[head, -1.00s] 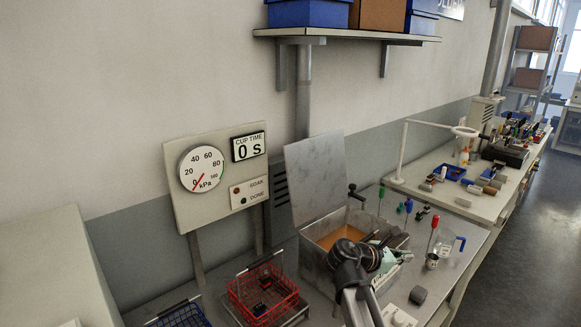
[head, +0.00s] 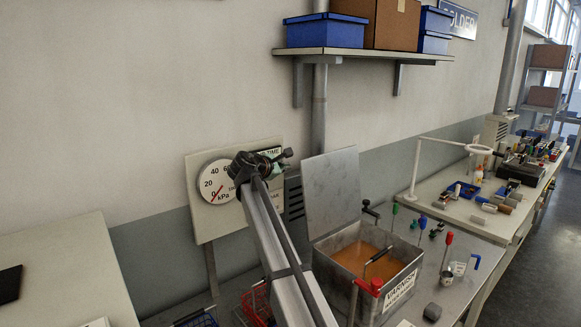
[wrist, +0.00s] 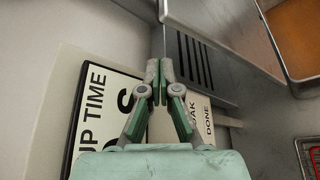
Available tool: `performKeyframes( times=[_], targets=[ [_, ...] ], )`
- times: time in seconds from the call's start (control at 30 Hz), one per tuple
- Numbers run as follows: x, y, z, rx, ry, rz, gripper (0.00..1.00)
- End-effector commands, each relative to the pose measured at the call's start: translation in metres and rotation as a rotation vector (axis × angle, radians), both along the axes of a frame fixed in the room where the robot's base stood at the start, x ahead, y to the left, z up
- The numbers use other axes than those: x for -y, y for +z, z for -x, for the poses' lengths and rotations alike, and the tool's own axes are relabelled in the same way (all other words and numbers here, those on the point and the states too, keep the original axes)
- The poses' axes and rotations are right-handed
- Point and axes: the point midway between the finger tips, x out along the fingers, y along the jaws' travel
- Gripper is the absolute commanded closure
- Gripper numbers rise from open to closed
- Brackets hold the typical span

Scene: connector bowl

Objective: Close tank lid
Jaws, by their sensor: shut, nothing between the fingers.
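The varnish tank (head: 398,288) is an open metal box with orange-brown liquid inside, right of centre in the head view. Its grey lid (head: 330,190) stands open, nearly upright along the back edge. In the wrist view the lid (wrist: 230,28) is at the upper middle, with the tank rim (wrist: 272,48) to its right. My gripper (wrist: 160,66) is shut and empty, its fingertips just left of the lid in that view; contact is not visible. In the head view my arm reaches up left of the lid, and the fingers cannot be made out clearly.
The gauge panel (head: 206,228) is behind my arm, its timer partly covered. A red basket (head: 252,303) is partly hidden by my arm. Several coloured-handled tools stand right of the tank. A shelf (head: 370,55) with boxes hangs above.

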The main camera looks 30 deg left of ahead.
Motion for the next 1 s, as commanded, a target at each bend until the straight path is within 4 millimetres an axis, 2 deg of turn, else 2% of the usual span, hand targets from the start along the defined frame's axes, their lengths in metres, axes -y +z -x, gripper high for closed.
performKeyframes(
  times=[0.6,0.8,1.0],
  targets=[
    [0.0,-0.025,-0.082,-0.001,-0.001,0.003,1.0],
    [0.001,-0.03,-0.092,0.0,-0.001,0.002,1.0],
    [0.001,-0.031,-0.092,0.0,-0.001,0.002,1.0]
  ],
)
